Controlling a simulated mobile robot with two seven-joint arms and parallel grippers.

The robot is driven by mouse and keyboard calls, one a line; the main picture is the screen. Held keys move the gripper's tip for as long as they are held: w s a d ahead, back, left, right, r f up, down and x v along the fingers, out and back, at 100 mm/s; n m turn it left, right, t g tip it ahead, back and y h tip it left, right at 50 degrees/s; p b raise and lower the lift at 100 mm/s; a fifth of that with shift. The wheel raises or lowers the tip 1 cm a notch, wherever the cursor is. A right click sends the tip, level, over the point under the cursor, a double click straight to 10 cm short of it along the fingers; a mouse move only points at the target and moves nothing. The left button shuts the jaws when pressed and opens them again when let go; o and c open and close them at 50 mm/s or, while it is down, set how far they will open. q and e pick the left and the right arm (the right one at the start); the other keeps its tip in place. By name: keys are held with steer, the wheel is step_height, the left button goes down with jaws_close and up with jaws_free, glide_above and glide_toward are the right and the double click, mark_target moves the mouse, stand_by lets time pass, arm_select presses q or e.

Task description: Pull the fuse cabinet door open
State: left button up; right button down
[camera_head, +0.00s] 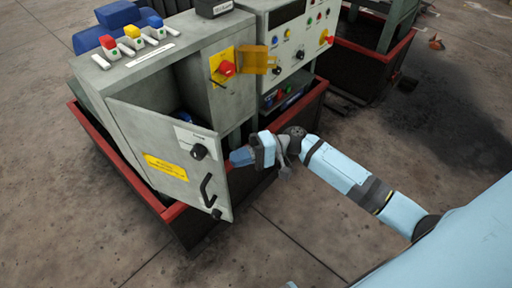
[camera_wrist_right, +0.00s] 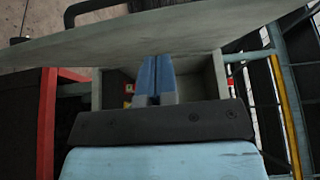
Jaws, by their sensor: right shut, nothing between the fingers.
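The fuse cabinet (camera_head: 215,98) is grey, and its door (camera_head: 150,130) stands partly open, swung out from the left side with a dark gap at the right and top. The door carries a yellow label, a round black knob (camera_head: 199,152) and a black handle (camera_head: 207,190). My right gripper (camera_head: 238,157) is shut and empty at the door's free edge, off the handle. In the right wrist view its blue fingers (camera_wrist_right: 155,75) reach toward the inner side of the door (camera_wrist_right: 190,32); contact is unclear. My left gripper is out of view.
A red-rimmed tray (camera_head: 172,212) surrounds the cabinet base. A red switch on a yellow plate (camera_head: 225,68) sits on the cabinet front. A control panel (camera_head: 300,45) with buttons stands to the right. The floor in front is clear.

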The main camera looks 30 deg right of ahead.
steer(key=shift+s+a, duration=1)
steer(key=shift+a, duration=0.1)
